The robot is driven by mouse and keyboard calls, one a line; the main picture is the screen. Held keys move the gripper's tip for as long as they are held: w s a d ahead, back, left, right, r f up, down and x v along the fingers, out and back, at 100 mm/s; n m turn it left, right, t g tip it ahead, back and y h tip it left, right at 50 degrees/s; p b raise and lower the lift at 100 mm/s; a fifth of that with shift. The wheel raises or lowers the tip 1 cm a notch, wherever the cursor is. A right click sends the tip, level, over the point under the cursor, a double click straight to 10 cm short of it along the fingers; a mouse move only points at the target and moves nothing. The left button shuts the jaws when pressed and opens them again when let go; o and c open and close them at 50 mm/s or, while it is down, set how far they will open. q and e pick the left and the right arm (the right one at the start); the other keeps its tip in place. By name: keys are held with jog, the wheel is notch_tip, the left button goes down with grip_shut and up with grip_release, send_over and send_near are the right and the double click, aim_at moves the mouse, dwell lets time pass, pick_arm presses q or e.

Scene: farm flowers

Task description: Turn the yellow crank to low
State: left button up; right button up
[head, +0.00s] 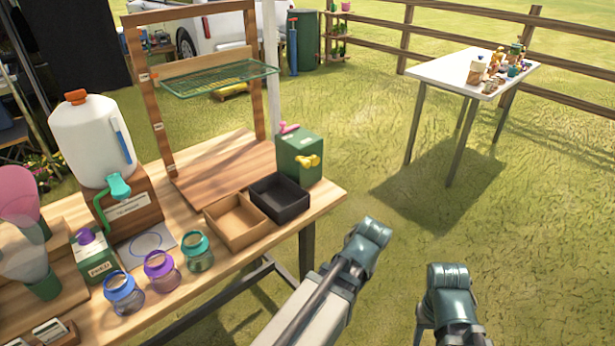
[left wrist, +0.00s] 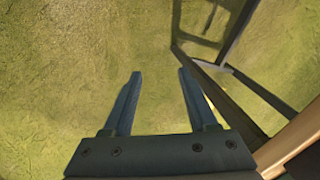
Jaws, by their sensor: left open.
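The yellow crank (head: 308,161) sits on the front face of a green box (head: 300,150) at the right end of the wooden table. A pink handle (head: 289,127) sits on top of the same box. Any low marking is too small to read. My left gripper (left wrist: 160,75) is open and empty in the left wrist view, with bare grass beyond its fingers. It is away from the crank, which does not show in that view. In the head view only parts of my arms show, right of the table. My right gripper is not visible.
A black tray (head: 279,197) and a brown tray (head: 235,221) stand left of the green box. A wooden frame holds a green rack (head: 220,78).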

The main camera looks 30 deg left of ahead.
pick_arm(q)
jog(key=w+a+r+n+t+y, duration=0.1)
jog(key=w+a+r+n+y, duration=0.55)
jog(key=a+r+y, duration=0.2)
jog(key=w+d+r+n+t+y, duration=0.1)
jog(key=w+r+n+y, duration=0.1)
jog(key=r, duration=0.4)
jog(key=w+r+n+t+y, duration=0.2)
jog(key=r+n+y, duration=0.2)
jog(key=r, duration=0.3)
jog(key=shift+w+d+r+n+y, duration=0.15)
jog(key=shift+w+d+n+y, duration=0.2)
jog(key=shift+n, duration=0.2)
jog(key=shift+a, duration=0.1)
